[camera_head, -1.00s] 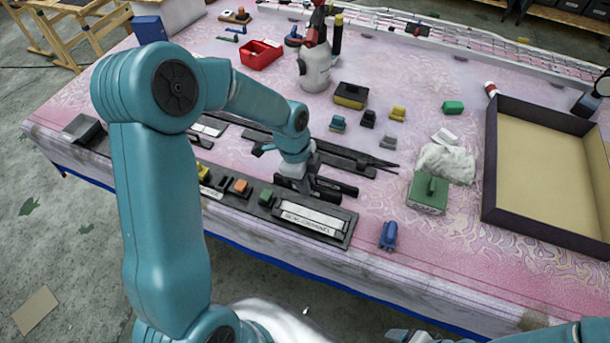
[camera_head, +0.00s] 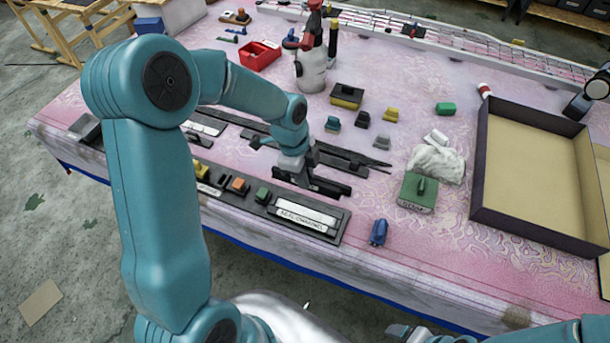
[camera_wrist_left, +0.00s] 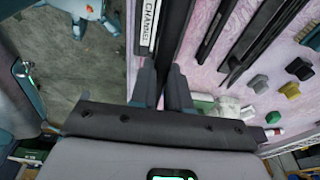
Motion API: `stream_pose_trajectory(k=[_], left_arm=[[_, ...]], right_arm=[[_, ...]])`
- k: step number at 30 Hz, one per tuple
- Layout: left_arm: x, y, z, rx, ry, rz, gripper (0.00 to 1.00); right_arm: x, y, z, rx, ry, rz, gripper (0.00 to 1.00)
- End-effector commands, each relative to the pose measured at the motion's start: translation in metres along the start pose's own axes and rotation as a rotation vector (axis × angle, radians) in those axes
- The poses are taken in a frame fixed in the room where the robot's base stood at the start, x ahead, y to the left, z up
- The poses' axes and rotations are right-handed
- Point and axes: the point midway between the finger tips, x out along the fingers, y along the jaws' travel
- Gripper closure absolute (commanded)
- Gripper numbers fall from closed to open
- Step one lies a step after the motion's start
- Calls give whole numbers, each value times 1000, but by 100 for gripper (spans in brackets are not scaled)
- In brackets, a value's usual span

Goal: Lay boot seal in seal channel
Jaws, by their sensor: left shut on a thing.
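My left gripper (camera_head: 296,180) is low over the near part of the table, just behind the seal channel (camera_head: 306,215), a dark tray with a white label. In the left wrist view, the gripper's fingers (camera_wrist_left: 163,92) are closed around a long dark strip, likely the boot seal (camera_wrist_left: 180,45). The strip runs away from the fingers beside the labelled channel (camera_wrist_left: 150,28). In the head view, part of the dark strip (camera_head: 330,187) sticks out right of the gripper. I cannot tell if it touches the table. Only parts of my right arm show at the bottom right.
Behind the gripper lie long dark strips (camera_head: 355,158). A green block (camera_head: 418,192), white cloth (camera_head: 436,163) and blue piece (camera_head: 379,231) are on the right. A large open tray (camera_head: 535,160) stands farther right. A white spray bottle (camera_head: 312,70) and red bin (camera_head: 259,55) are behind.

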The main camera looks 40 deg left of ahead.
Motion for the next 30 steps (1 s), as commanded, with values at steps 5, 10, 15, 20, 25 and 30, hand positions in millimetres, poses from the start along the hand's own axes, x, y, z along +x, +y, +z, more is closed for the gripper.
stream_pose_trajectory(k=[5,10,15,20,25,30], left_arm=[[14,0,3,0,0,0,100],[32,0,7,0,0,1,100],[51,1,10,0,0,1,100],[68,1,13,0,0,1,100],[86,1,17,0,0,0,100],[105,1,21,0,0,1,100]], right_arm=[[12,4,0,0,0,0,27],[27,10,-1,0,0,0,27],[43,16,-1,0,0,0,27],[57,21,-1,0,0,0,27],[72,26,-1,0,0,0,27],[87,32,-2,0,0,0,27]])
